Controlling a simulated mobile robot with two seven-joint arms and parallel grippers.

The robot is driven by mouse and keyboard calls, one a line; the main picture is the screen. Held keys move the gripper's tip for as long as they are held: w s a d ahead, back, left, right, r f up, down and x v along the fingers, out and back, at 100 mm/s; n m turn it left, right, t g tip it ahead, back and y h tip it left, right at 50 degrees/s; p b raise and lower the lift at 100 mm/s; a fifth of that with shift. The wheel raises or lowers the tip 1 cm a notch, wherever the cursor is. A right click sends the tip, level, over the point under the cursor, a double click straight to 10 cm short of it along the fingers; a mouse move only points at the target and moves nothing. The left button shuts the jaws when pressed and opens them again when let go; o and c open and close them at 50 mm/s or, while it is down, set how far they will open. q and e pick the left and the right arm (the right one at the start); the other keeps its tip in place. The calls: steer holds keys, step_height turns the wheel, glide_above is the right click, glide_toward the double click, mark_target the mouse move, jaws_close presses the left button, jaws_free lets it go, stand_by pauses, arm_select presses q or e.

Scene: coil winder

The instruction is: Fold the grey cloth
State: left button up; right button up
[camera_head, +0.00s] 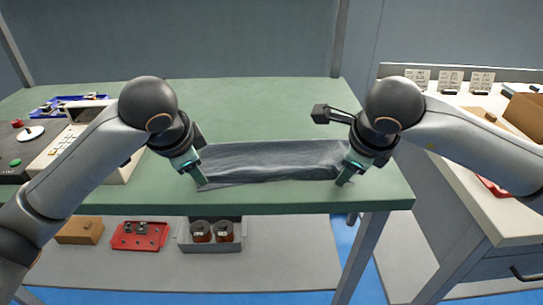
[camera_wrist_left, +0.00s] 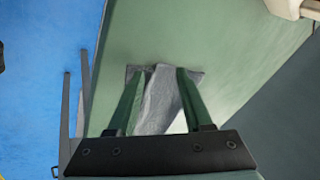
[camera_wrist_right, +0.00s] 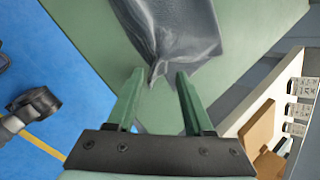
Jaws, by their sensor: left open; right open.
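The grey cloth (camera_head: 270,161) lies on the green table as a long strip running left to right near the front edge. My left gripper (camera_head: 200,182) is open at its left end; in the left wrist view the cloth (camera_wrist_left: 160,100) shows between the fingers (camera_wrist_left: 157,98). My right gripper (camera_head: 345,180) is open at its right end; in the right wrist view a gathered corner of the cloth (camera_wrist_right: 180,35) points to the gap between the fingers (camera_wrist_right: 160,98). I cannot tell whether any finger touches the cloth.
The green table (camera_head: 250,110) is clear behind the cloth. A beige machine (camera_head: 65,150) and a blue tray (camera_head: 75,104) stand at the left. A side bench (camera_head: 470,105) with cards is at the right. A lower shelf holds a red tray (camera_head: 122,243) and a grey bin (camera_head: 212,246) with copper spools.

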arm_select(q)
steer(key=v, duration=0.3)
steer(key=shift+w+r, duration=0.1)
steer(key=shift+w, duration=0.05)
arm_select(e)
steer(key=v, duration=0.3)
steer(key=shift+w+a+r, duration=0.1)
steer(key=shift+w+r, duration=0.05)
steer(key=shift+r, duration=0.05)
arm_select(q)
steer(key=s+v, duration=0.1)
steer(key=v, duration=0.6)
steer(key=shift+s, duration=0.3)
arm_select(e)
steer(key=s+v, duration=0.1)
steer(key=v, duration=0.6)
steer(key=shift+s, duration=0.3)
arm_select(q)
steer(key=shift+c, duration=0.3)
arm_select(e)
steer(key=shift+f, duration=0.1)
steer(key=shift+c, duration=0.3)
